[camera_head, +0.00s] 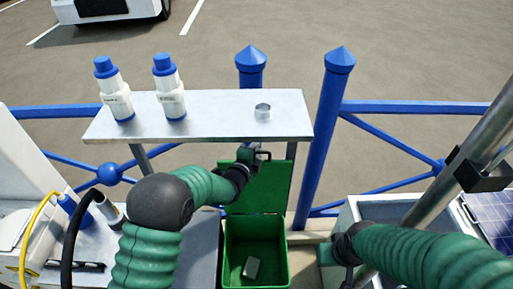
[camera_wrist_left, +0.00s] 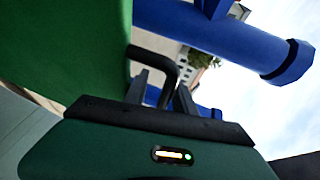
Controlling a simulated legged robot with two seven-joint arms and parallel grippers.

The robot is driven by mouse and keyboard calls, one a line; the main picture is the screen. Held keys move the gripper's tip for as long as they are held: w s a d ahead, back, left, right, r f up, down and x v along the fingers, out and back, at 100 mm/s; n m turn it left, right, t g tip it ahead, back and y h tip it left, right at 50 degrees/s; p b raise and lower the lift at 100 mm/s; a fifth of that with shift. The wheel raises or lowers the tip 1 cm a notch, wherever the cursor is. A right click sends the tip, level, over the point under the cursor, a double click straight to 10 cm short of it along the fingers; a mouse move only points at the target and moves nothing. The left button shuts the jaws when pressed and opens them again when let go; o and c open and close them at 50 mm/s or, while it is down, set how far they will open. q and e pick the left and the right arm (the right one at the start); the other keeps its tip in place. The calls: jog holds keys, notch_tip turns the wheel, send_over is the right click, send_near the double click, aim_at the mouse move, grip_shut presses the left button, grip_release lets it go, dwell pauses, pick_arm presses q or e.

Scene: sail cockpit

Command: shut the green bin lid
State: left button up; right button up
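The green bin (camera_head: 229,255) stands open below the shelf, with a small grey block (camera_head: 251,267) inside. Its green lid (camera_head: 266,190) stands raised at the back of the bin; it also fills the upper left of the left wrist view (camera_wrist_left: 60,45). My left gripper (camera_head: 253,156) is at the lid's upper edge. In the left wrist view, the lid's black handle (camera_wrist_left: 170,68) reaches in between the two fingers (camera_wrist_left: 160,94), which are apart with visible gaps. My right gripper (camera_head: 338,252) is low, right of the bin; its fingers are not clear.
A blue post (camera_head: 325,130) and railing stand behind. A grey box (camera_head: 385,210) and slanted metal pole (camera_head: 440,192) are at right.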

pick_arm(q)
jog(key=shift+s+d+r, duration=0.15)
jog(key=shift+s+d, duration=0.05)
jog(key=shift+d, duration=0.45)
jog(key=shift+c, duration=0.3)
jog(key=shift+a, duration=0.25)
jog(key=shift+c, duration=1.3)
jog(key=shift+w+a, duration=0.1)
jog(key=shift+a, duration=0.85)
grip_shut()
jog(key=shift+d, duration=0.4)
jog(key=shift+a, duration=0.1)
jog(key=shift+s, duration=0.2)
